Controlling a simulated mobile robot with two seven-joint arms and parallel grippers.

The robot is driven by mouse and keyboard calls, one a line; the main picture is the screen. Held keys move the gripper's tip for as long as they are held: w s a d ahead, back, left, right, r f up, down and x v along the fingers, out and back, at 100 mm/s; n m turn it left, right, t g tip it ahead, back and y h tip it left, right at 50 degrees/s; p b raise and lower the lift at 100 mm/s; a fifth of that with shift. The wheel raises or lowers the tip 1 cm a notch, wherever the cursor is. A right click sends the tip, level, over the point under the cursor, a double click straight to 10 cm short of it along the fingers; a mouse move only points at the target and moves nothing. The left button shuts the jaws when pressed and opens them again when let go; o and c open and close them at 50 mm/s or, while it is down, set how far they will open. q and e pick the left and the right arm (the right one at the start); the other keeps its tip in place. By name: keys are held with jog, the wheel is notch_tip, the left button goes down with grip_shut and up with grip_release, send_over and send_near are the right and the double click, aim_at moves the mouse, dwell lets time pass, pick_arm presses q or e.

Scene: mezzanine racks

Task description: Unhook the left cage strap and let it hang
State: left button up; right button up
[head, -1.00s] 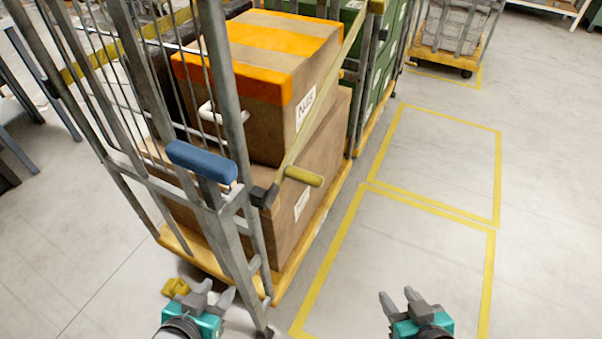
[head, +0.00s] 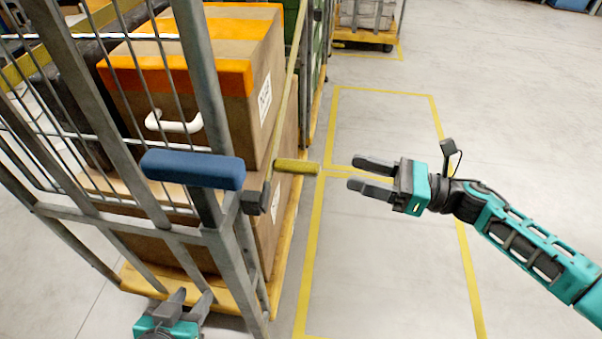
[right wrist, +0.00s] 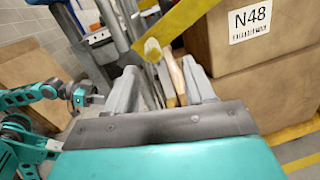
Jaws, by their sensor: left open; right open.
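The yellow cage strap (head: 287,105) runs taut along the side of the near roll cage (head: 205,75), down to a dark buckle (head: 253,200) on the front post. A yellow grip handle (head: 297,167) sticks out to the right at its lower end. My right gripper (head: 353,174) is open and empty, just right of the handle, with a small gap and its fingers pointing at it. In the right wrist view, the strap (right wrist: 190,22) crosses ahead of the open fingers (right wrist: 160,70). My left gripper (head: 192,297) is open and empty, low before the cage.
The cage holds stacked brown cartons (head: 240,70) with orange tape, on a yellow base (head: 150,283). A blue push handle (head: 193,169) juts out at the front. Floor to the right, marked with yellow lines (head: 385,90), is free. Another loaded cage (head: 365,22) stands behind.

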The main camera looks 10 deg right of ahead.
jog(key=d+n+g, duration=0.1)
jog(key=n+g, duration=0.2)
jog(key=n, duration=0.2)
jog(key=p, duration=0.1)
send_near(274, 165)
jog(key=a, duration=0.1)
jog(key=w+a+f, duration=0.1)
jog(key=a, duration=0.1)
jog(key=w+a, duration=0.1)
jog(key=shift+w+a+f, duration=0.2)
jog(key=shift+w+a, duration=0.05)
jog(key=shift+a, duration=0.15)
grip_shut()
